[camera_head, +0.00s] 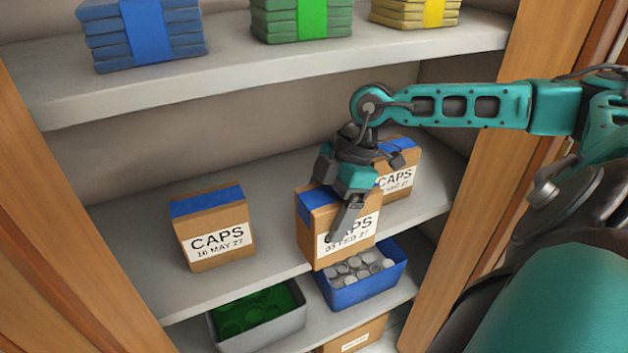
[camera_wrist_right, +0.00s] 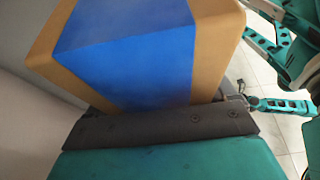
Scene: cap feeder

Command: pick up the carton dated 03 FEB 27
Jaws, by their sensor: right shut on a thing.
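The carton dated 03 FEB 27 (camera_head: 312,222) is brown with blue tape and a white CAPS label. My right gripper (camera_head: 350,205) is shut on it from above, one dark finger lying across the front label and hiding part of the text. The carton's lower end overlaps the middle shelf's front edge, and I cannot tell whether it still touches the shelf. In the right wrist view the carton (camera_wrist_right: 130,50) fills the top, its blue tape against the dark finger pad (camera_wrist_right: 165,128).
A carton dated 16 MAY 27 (camera_head: 213,230) stands to the left on the middle shelf (camera_head: 130,240). Another CAPS carton (camera_head: 402,180), partly hidden, stands close behind right. Below are a blue bin of caps (camera_head: 362,297) and a grey bin (camera_head: 290,328) with green contents. Stacks line the upper shelf (camera_head: 300,65).

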